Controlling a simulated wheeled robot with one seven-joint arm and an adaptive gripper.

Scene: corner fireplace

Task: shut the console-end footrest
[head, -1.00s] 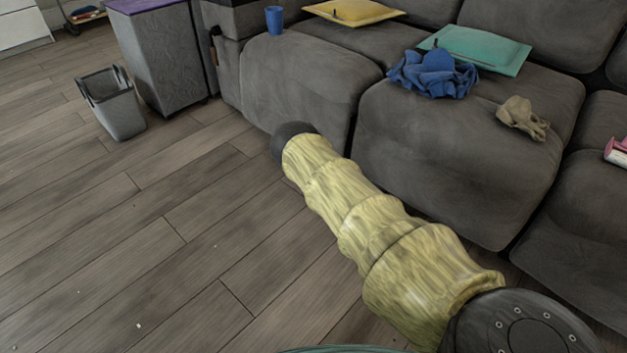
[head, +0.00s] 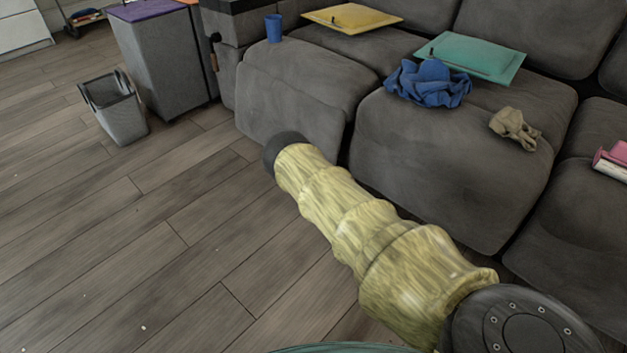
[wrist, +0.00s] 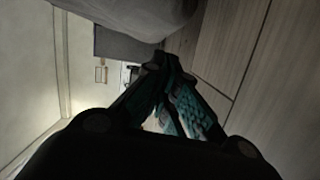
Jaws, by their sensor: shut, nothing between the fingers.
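The grey sofa's console-end seat section (head: 290,100) is at the upper middle of the head view, beside the dark console (head: 226,52). Its rounded front hangs down near the floor; I cannot tell how far its footrest stands out. My yellow arm reaches toward the lower front of this section, and its dark end overlaps it in the picture; contact cannot be told. My gripper (wrist: 160,62) shows in the wrist view with its dark and teal fingers together and empty. It is hidden in the head view. Grey upholstery (wrist: 130,15) is at the top of the wrist view, beyond the fingertips.
The middle seat section (head: 450,165) stands right of my arm. A grey bin (head: 115,108) stands left. The wooden floor (head: 110,240) is clear at left.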

